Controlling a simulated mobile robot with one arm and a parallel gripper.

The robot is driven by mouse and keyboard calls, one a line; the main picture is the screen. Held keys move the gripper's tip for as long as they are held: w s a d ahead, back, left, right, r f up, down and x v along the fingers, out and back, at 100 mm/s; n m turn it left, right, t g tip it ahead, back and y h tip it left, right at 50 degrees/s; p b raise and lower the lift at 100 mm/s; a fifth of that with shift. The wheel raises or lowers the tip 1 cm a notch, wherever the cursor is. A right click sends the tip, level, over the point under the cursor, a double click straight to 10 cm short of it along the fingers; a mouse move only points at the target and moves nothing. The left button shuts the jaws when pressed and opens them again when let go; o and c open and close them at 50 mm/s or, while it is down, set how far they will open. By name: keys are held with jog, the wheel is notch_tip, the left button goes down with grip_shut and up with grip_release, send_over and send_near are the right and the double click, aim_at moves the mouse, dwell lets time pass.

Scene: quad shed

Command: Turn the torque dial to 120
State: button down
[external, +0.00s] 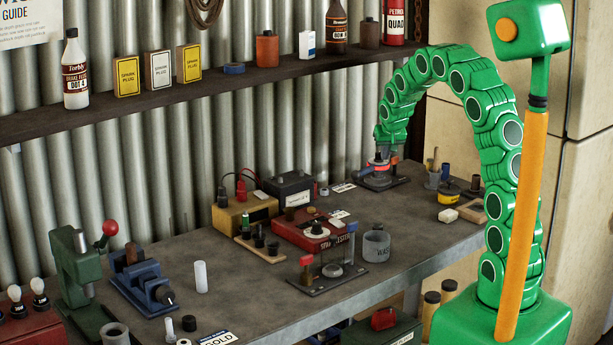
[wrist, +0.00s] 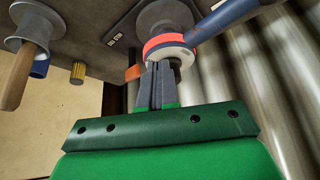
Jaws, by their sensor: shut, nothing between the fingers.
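The torque dial looks to be the white disc with a red-orange rim (wrist: 167,46) at the end of a blue bar in the wrist view. Any numbers or pointer on it are too small to read. My gripper (wrist: 157,68) is shut and empty, its grey fingertips at the near edge of the dial; I cannot tell whether they touch it. In the external view my gripper (external: 386,150) points down over the same device, whose red part (external: 378,164) shows at the back right of the bench. The gripper partly hides the device there.
The corrugated wall and shelf (external: 270,76) are close behind. The bench front right (external: 440,235) is clear.

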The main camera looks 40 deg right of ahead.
jog(key=shift+w+a, duration=0.25)
jog(key=shift+a, duration=0.25)
dwell(0.5)
jog(key=shift+w+a, duration=0.4)
jog(key=shift+a, duration=0.05)
dwell(0.4)
jog(key=shift+s+a, duration=0.1)
jog(key=shift+s, duration=0.05)
jog(key=shift+s+a, duration=0.15)
jog(key=shift+a, duration=0.05)
notch_tip(320, 180, up, 6)
dwell(0.8)
jog(key=shift+d, duration=0.1)
